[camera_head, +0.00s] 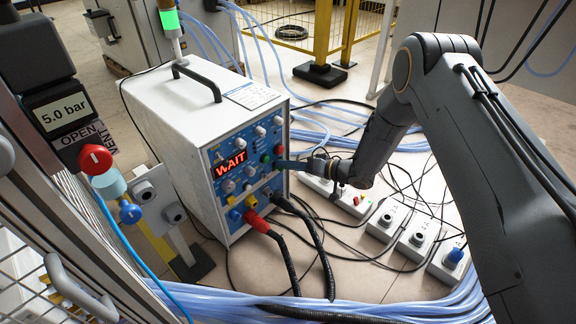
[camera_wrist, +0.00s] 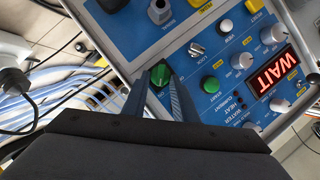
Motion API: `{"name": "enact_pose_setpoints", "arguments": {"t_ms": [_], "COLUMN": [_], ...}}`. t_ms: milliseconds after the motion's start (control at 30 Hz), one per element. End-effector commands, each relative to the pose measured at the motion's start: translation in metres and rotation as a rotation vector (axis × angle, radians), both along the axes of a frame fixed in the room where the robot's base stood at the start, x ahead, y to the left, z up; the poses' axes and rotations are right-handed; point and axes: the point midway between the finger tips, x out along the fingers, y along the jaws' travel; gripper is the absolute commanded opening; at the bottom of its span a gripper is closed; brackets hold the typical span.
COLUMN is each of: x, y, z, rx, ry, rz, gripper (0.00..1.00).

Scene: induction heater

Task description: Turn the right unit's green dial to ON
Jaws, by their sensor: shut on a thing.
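The white heater unit (camera_head: 165,120) stands upright on the floor, with a blue control panel (camera_head: 218,195) and a red display (camera_head: 231,165) that reads WAIT. In the wrist view the same display (camera_wrist: 273,75) appears upside down. The green dial (camera_wrist: 160,73) sits on the panel between my fingertips. My gripper (camera_wrist: 161,84) is shut on the dial, one finger on each side. In the head view my gripper (camera_head: 279,164) reaches the panel's right edge from the right, and its fingers mostly hide the dial. The dial's ON mark cannot be read.
A green START button (camera_wrist: 210,84) is close beside my right finger in the wrist view. Red (camera_head: 257,222) and black cable plugs come out of the panel's lower part. Power strips (camera_head: 390,220) and loose cables lie on the floor below my arm. A valve with a red knob (camera_head: 95,159) is at left.

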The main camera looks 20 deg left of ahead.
Motion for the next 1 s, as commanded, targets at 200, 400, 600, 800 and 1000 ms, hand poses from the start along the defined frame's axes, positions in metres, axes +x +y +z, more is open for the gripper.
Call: {"name": "enact_pose_setpoints", "arguments": {"t_ms": [200,400,600,800,1000], "x": [0.001,0.000,0.000,-0.003,-0.006], "y": [0.000,0.000,-0.007,-0.037,-0.064], "z": [0.000,0.000,0.003,0.013,0.019], "rx": [0.000,0.000,-0.001,0.000,-0.001], "ry": [0.000,-0.001,0.000,-0.001,0.000], "rz": [-0.001,-0.001,-0.002,-0.004,-0.002], "gripper": [0.43,0.43,0.43,0.43,0.43]}}
